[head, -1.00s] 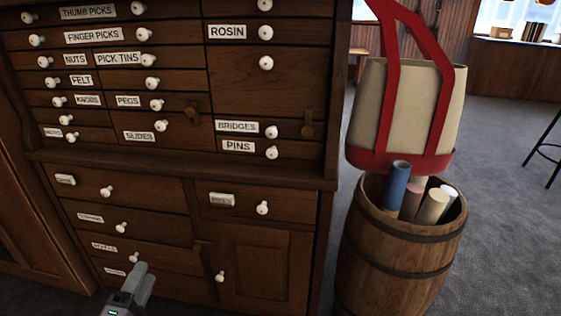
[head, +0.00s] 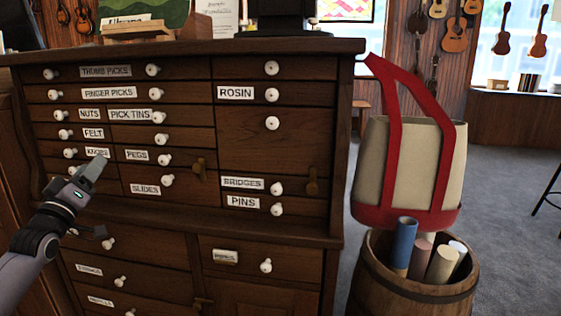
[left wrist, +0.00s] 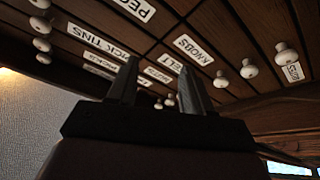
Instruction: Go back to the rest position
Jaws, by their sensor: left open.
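My left gripper (head: 93,168) is raised in front of the left side of the dark wooden drawer cabinet (head: 270,190), by the KNOBS label (head: 97,153). In the left wrist view its two fingers (left wrist: 158,85) stand apart with nothing between them, and the labelled drawers show upside down beyond them. I cannot tell whether the fingertips touch the cabinet. All the drawers in view look closed. My right gripper is not in view.
A barrel (head: 385,290) with rolled tubes (head: 404,243) stands right of the cabinet. Several ukuleles hang on the far wall. Grey floor (head: 510,230) is open at the right.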

